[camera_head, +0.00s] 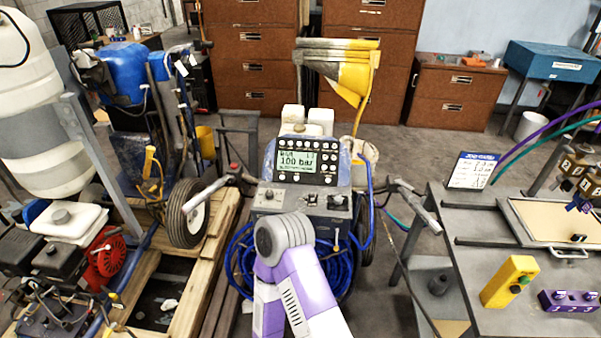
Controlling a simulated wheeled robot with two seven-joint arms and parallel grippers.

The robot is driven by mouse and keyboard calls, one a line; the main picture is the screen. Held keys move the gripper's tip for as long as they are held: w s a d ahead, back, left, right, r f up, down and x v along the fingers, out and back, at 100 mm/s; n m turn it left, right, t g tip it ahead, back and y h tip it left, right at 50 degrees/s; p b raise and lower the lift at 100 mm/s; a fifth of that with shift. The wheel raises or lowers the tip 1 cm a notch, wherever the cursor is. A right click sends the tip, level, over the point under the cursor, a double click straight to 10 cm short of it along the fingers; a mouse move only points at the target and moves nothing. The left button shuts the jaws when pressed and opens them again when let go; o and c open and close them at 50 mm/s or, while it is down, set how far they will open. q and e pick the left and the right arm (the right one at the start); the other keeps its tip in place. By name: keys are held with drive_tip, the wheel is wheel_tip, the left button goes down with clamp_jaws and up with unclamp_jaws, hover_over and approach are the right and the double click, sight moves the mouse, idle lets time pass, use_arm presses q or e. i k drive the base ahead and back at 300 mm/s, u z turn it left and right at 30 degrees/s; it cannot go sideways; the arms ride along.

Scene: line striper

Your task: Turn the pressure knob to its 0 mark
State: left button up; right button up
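The line striper (330,215) stands in the middle, facing me. Its black control panel (340,160) has a green lit display (297,161) that reads about 100 bar. Below it, a grey lower panel (290,203) carries small switches and a dark knob (338,201) on a pale plate. This may be the pressure knob; its marks and pointer are too small to read. My purple and white arm (290,285) rises from the bottom, its grey rounded joint (283,235) just in front of the lower panel. No gripper fingers show for either arm.
A grey table (465,300) at right holds a yellow box (510,281), a purple button box (568,301) and a sign (472,170). At left are wooden pallets (205,285), a wheel (188,212) and machinery. Handlebars (415,205) flank the striper; blue hose (244,262) coils below.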

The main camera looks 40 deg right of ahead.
sight(269, 194)
drive_tip(key=z, duration=1)
drive_tip(key=i, duration=0.85)
drive_tip(key=z, duration=0.95)
